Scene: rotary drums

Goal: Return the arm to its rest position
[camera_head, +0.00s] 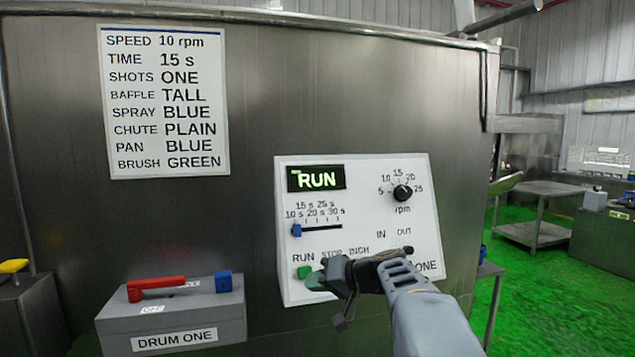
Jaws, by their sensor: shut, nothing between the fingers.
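My gripper (335,282) is shut and empty in front of the lower part of a white control panel (350,262). My arm reaches in from the lower right and covers part of the panel's bottom row. The gripper is close to the green RUN button (304,272); I cannot tell whether it touches the panel. The display (316,178) reads RUN in green. The rpm knob (402,193) and the blue time slider (297,230) show clear of the arm. The buttons under STOP and INCH are hidden or hard to make out.
A grey box (190,318) marked DRUM ONE, with a red handle (156,284) and a blue block (223,282), stands at lower left. A settings sign (165,100) hangs on the metal wall. Steel tables (545,190) and open green floor (515,285) lie at right.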

